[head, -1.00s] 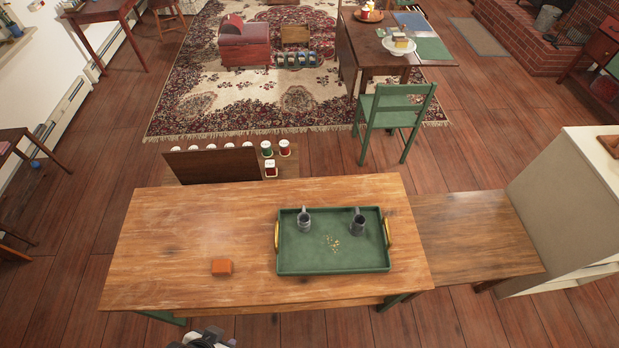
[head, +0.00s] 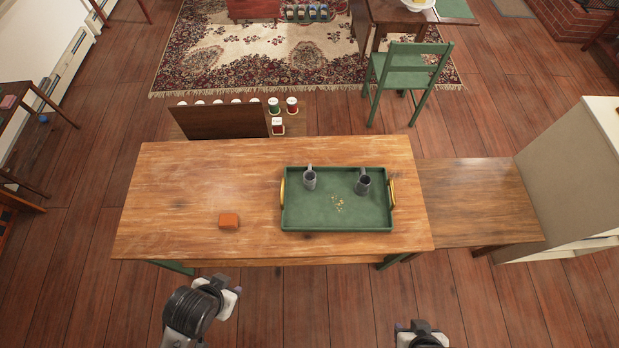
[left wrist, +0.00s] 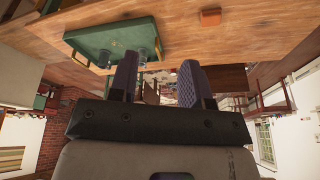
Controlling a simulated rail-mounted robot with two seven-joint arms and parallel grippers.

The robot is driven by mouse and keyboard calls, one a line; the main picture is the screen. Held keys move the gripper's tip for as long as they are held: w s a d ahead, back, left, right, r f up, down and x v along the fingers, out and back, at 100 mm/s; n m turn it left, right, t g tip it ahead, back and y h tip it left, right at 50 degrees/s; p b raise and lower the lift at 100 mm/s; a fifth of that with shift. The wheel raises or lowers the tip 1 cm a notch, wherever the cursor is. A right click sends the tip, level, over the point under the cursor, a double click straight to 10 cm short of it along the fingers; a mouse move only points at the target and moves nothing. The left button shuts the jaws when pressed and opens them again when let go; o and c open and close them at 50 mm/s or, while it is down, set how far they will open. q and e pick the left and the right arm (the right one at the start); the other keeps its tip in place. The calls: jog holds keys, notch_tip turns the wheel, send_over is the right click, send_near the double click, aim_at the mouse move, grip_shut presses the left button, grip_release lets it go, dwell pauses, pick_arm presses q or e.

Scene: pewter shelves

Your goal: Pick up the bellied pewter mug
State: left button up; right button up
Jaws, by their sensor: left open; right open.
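Two grey pewter mugs stand upright on a green tray (head: 300,222) on the wooden table. The left mug (head: 310,180) and the right mug (head: 363,183) are too small for me to tell surely which is bellied. My left gripper (head: 228,297) is in front of the table, left of the tray and well apart from the mugs. In the left wrist view its two fingers (left wrist: 157,78) are open and empty, with the tray (left wrist: 90,42) beyond. My right gripper (head: 421,333) is partly in view at the bottom edge, far from the mugs.
An orange block (head: 229,221) lies left of the tray on the table (head: 180,190). Golden crumbs (head: 338,203) lie on the tray. A lower bench (head: 475,205) adjoins on the right, beside a pale cabinet (head: 570,180). The table's left part is clear.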

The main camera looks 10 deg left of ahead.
dwell(0.4)
pick_arm(q)
jog(key=o, duration=0.8)
jog(key=shift+f, duration=0.1)
